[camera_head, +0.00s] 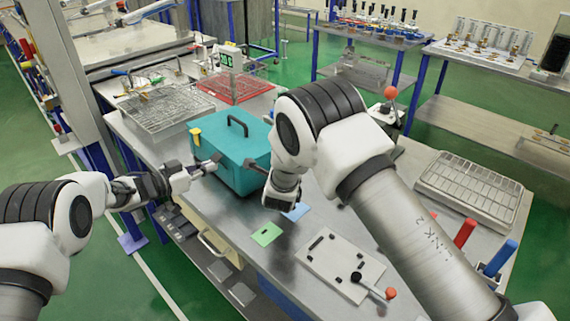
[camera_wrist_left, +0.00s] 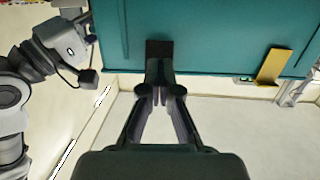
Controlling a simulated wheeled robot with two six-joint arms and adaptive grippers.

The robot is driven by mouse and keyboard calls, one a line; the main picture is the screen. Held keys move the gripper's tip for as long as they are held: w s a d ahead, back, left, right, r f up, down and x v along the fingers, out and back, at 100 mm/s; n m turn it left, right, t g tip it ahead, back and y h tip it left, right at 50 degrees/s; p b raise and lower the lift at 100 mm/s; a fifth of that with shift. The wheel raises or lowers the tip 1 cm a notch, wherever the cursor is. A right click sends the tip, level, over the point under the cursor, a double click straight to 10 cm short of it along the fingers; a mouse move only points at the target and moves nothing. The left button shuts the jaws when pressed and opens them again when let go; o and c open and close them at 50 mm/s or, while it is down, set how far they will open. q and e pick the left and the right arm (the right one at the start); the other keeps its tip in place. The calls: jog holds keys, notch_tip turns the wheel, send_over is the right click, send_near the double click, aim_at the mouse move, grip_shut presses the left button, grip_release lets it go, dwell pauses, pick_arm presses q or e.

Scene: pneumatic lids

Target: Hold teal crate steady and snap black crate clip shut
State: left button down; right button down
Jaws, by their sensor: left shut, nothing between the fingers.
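The teal crate (camera_head: 232,149) stands closed on the metal bench, with a black handle (camera_head: 237,124) on its lid. My left gripper (camera_head: 214,161) is shut and empty at the crate's left-facing side. In the left wrist view, its closed fingertips (camera_wrist_left: 160,72) are right at the black clip (camera_wrist_left: 158,48) on the teal wall; whether they touch is unclear. A yellow clip (camera_head: 196,137) on the same side sticks out at a slant and also shows in the wrist view (camera_wrist_left: 273,67). My right gripper (camera_head: 252,166) is at the crate's near side, partly hidden by its arm; its fingers are unclear.
A wire basket (camera_head: 165,107) and a red rack (camera_head: 233,88) lie behind the crate. A green card (camera_head: 266,234) and a white board (camera_head: 338,265) with small black parts lie in front. A grey compartment tray (camera_head: 470,188) is at the right.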

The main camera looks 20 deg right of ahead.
pick_arm(q)
jog(key=shift+w+d+r, duration=0.2)
jog(key=shift+d+r, duration=0.1)
jog(key=shift+d, duration=0.2)
dwell(0.7)
jog(key=shift+a, duration=0.1)
jog(key=v, duration=0.4)
jog(key=shift+s+a+f, duration=0.15)
jog(key=shift+s+a, duration=0.05)
jog(key=shift+a, duration=0.2)
pick_arm(e)
jog(key=c, duration=0.9)
grip_release()
pick_arm(q)
jog(key=v, duration=1.2)
